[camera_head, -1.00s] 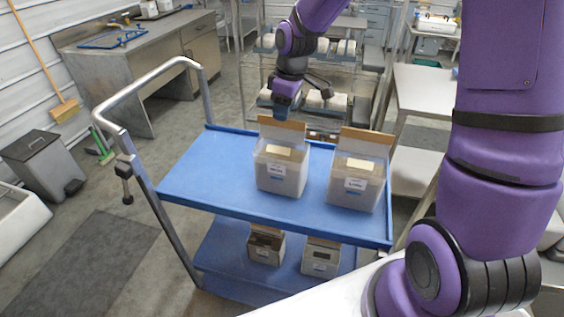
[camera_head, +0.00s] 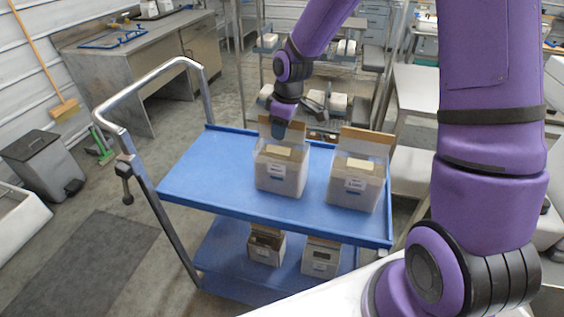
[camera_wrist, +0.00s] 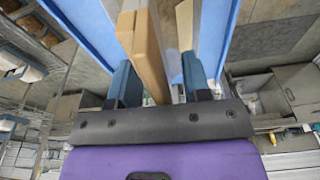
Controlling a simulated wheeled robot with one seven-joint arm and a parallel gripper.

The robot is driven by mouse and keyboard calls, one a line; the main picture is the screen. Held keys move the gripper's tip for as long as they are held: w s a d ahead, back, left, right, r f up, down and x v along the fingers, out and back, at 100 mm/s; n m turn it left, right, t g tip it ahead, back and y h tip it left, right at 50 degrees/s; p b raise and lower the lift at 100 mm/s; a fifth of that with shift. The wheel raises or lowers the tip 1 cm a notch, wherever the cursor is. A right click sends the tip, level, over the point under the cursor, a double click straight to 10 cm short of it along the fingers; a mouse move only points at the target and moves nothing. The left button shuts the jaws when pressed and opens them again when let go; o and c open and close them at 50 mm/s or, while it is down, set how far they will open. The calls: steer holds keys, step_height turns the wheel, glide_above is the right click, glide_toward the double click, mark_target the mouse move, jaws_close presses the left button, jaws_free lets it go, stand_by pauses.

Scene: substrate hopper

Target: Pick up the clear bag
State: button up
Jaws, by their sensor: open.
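Two clear, pale bag-like containers stand upright on the blue cart's top shelf, each with a tan panel rising at its back and a white label in front. The left clear bag (camera_head: 281,178) is nearest my gripper (camera_head: 278,128); the right clear bag (camera_head: 354,188) stands beside it. My gripper points down at the left bag's tan panel (camera_head: 294,131). In the wrist view, my open gripper (camera_wrist: 158,82) has tan panel edges (camera_wrist: 150,50) between its blue fingers. Contact cannot be told, and the fingertips are partly hidden in the head view.
The blue cart (camera_head: 205,180) has a metal handle (camera_head: 150,75) at left and more containers on its lower shelf (camera_head: 225,262). A wire rack stands behind it. A steel table (camera_head: 425,90) is at right. The top shelf's left part is clear.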

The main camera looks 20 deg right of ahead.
steer(key=shift+f, duration=0.2)
jaws_close()
stand_by(0.4)
